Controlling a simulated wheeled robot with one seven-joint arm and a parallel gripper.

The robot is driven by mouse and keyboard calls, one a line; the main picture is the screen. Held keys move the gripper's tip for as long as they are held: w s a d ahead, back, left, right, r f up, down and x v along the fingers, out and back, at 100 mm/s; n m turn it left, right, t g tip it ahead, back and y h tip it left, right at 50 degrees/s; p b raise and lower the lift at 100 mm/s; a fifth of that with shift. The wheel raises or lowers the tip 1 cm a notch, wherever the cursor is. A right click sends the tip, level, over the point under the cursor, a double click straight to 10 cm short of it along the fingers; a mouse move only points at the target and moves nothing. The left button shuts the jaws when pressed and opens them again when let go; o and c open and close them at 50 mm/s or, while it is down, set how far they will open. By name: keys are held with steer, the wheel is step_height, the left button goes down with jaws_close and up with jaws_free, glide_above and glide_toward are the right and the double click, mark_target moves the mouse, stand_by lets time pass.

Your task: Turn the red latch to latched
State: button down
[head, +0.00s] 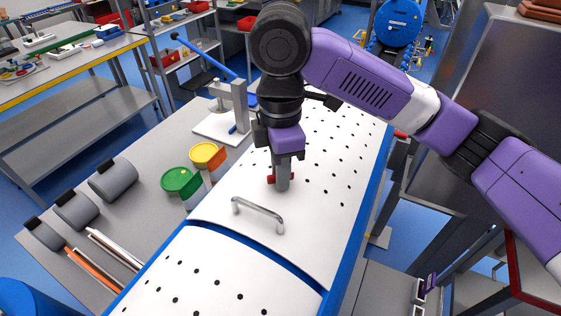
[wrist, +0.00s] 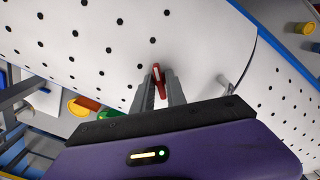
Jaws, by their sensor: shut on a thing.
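The red latch (wrist: 158,76) sits on the white panel with black holes (head: 335,185). In the wrist view it shows between the two fingers of my gripper (wrist: 160,92), which is shut on it. In the head view my gripper (head: 282,184) points down at the panel, and small red parts of the latch (head: 271,180) show beside the fingers. The fingers hide most of the latch there, and I cannot tell its exact turn or any marking of its latched position.
A metal handle (head: 258,212) stands on the panel near my gripper. A green-lidded tub (head: 181,182) and a yellow-lidded tub (head: 207,156) stand left of the panel. Grey rolls (head: 113,180) lie further left. A lever press (head: 238,108) stands behind the tubs.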

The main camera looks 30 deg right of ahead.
steer(key=m, duration=0.4)
steer(key=shift+m, duration=2.2)
steer(key=c, duration=1.3)
jaws_free()
steer(key=shift+c, duration=0.2)
steer(key=shift+r+b, duration=0.45)
steer(key=shift+r, duration=3.45)
